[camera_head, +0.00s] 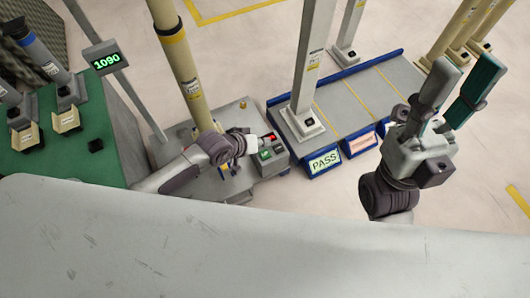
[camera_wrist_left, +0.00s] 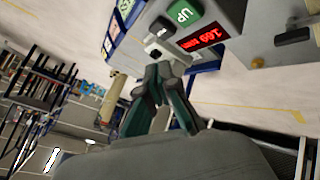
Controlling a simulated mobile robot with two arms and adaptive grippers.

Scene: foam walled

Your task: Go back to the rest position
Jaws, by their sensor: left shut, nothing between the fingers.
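My left gripper (camera_head: 243,141) reaches in from the left, beside a grey control box (camera_head: 275,160). In the left wrist view its fingers (camera_wrist_left: 164,78) are closed together with nothing between them. They are near the box's face, by a dark button (camera_wrist_left: 160,27) and a green UP button (camera_wrist_left: 183,14); whether they touch anything I cannot tell. My right gripper (camera_head: 464,78) is raised at the right, its two fingers spread apart and empty.
A tester with a tan column (camera_head: 185,70) stands behind my left arm. A blue-edged platform with a PASS sign (camera_head: 324,161) and a grey post (camera_head: 310,60) is to its right. A green table (camera_head: 60,165) with instruments is at the left. Floor is open at the far right.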

